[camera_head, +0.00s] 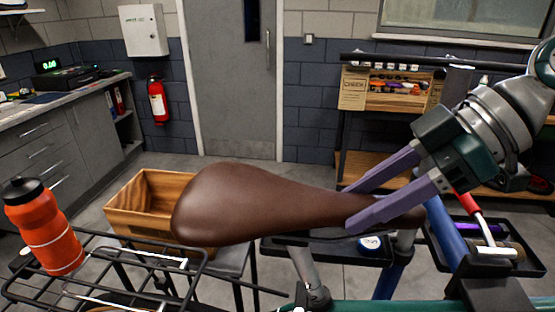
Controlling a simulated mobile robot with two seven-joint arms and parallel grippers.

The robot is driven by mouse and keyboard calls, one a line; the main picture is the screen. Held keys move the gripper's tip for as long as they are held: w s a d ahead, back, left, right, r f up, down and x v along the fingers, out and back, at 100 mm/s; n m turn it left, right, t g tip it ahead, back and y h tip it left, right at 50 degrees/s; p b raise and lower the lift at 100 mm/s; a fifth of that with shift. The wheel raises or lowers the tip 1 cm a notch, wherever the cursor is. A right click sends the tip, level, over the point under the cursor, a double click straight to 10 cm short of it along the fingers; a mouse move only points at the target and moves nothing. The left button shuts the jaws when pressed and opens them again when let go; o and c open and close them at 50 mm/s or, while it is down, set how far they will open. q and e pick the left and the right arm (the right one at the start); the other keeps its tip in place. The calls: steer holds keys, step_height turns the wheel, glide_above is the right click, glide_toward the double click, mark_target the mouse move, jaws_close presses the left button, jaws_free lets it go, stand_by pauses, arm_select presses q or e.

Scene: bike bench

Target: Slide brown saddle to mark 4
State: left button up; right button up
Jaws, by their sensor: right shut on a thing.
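The brown saddle (250,205) sits level on the bike in the middle of the head view, its wide end to the left and its narrow nose to the right. My right gripper (353,206) comes in from the right, its purple fingers on either side of the nose, shut on it. The saddle's rails and clamp are mostly hidden beneath it. A silver post (304,264) shows below. No numbered marks can be made out. My left gripper is out of view.
A black wire rack (105,259) with an orange bottle (49,238) stands at the front left. An open wooden box (128,204) is behind the rack. A black tray (447,234) with tools lies at the right, below my right arm. Open floor lies behind the saddle.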

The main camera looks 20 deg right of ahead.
jaws_close()
steer(key=r+p, duration=0.1)
steer(key=r, duration=0.1)
steer(key=a+r+p, duration=0.1)
steer(key=r+p, duration=0.1)
steer(key=w+r+p, duration=0.1)
steer(key=r, duration=0.1)
steer(key=shift+a+r+p, duration=0.1)
steer(key=shift+a+p, duration=0.2)
steer(key=shift+a, duration=0.1)
steer(key=o, duration=1)
jaws_free()
steer(key=shift+d+f, duration=0.1)
steer(key=shift+f, duration=0.1)
steer(key=shift+c, duration=0.2)
